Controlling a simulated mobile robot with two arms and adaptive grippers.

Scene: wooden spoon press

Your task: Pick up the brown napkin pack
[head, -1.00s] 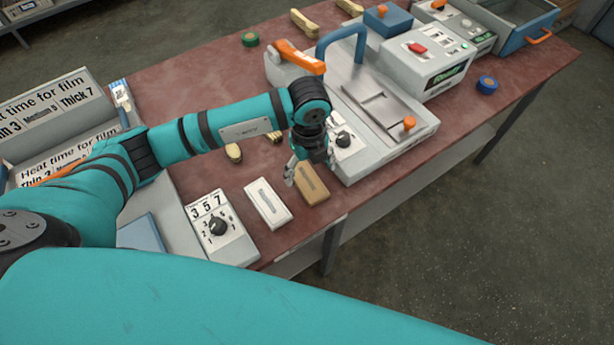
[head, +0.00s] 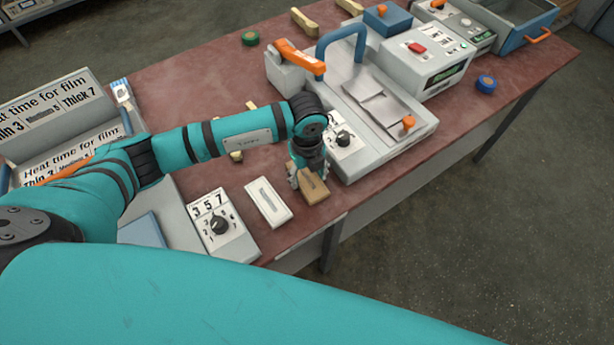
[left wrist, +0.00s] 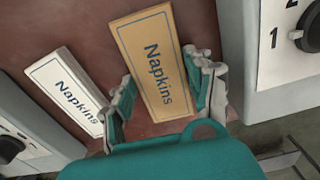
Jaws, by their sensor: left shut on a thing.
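The brown napkin pack (head: 313,190) lies on the red-brown table near its front edge, beside the press with the dial. In the left wrist view the brown pack (left wrist: 152,62) reads "Napkins". My left gripper (head: 309,177) is over the pack, its fingers down along both long sides. In the left wrist view my left gripper (left wrist: 165,98) is shut on the pack near its lower end. The pack appears to rest on the table still; a gap beneath it cannot be seen. My right gripper is not in view.
A white napkin pack (head: 268,203) lies just left of the brown one. A dial box marked 3 5 7 (head: 222,228) stands further left. The large press (head: 390,135) stands close on the right. Bare table (head: 200,85) lies behind my arm.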

